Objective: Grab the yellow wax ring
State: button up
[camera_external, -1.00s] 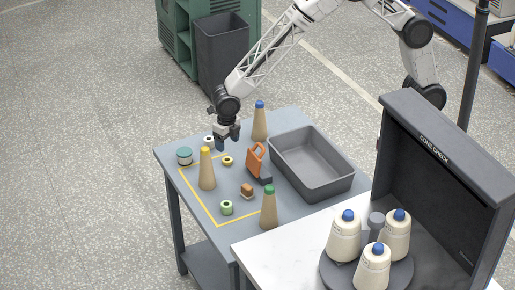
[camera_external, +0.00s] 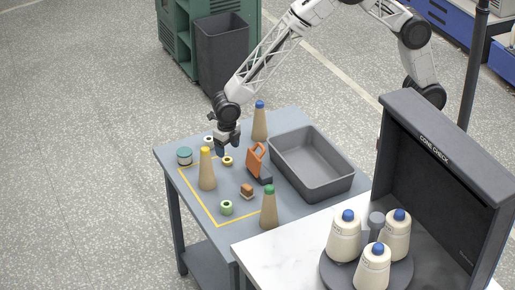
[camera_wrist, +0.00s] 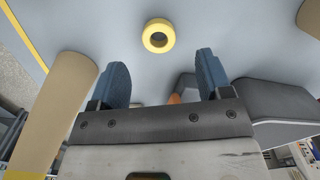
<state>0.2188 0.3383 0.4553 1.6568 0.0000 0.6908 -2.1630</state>
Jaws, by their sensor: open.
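The yellow wax ring (camera_external: 227,161) lies flat on the grey table, between the yellow-topped cone and the orange tool. In the wrist view the ring (camera_wrist: 158,36) shows its dark centre hole, ahead of the fingertips and roughly midway between them. My gripper (camera_external: 221,150) is open and empty, just above and slightly left of the ring in the external view. Its two blue fingers (camera_wrist: 161,75) stand apart in the wrist view, with nothing between them. The ring is apart from both fingers.
A yellow-topped cone (camera_external: 207,170) stands close by; a blue-topped cone (camera_external: 260,122) stands behind. An orange tool (camera_external: 256,158) and a grey bin (camera_external: 337,184) are to the right.

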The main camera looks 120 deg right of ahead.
aim_at(228, 157)
jog(key=shift+w+f, duration=0.1)
jog(key=shift+f, duration=2.45)
jog(key=shift+c, duration=0.2)
jog(key=c, duration=1)
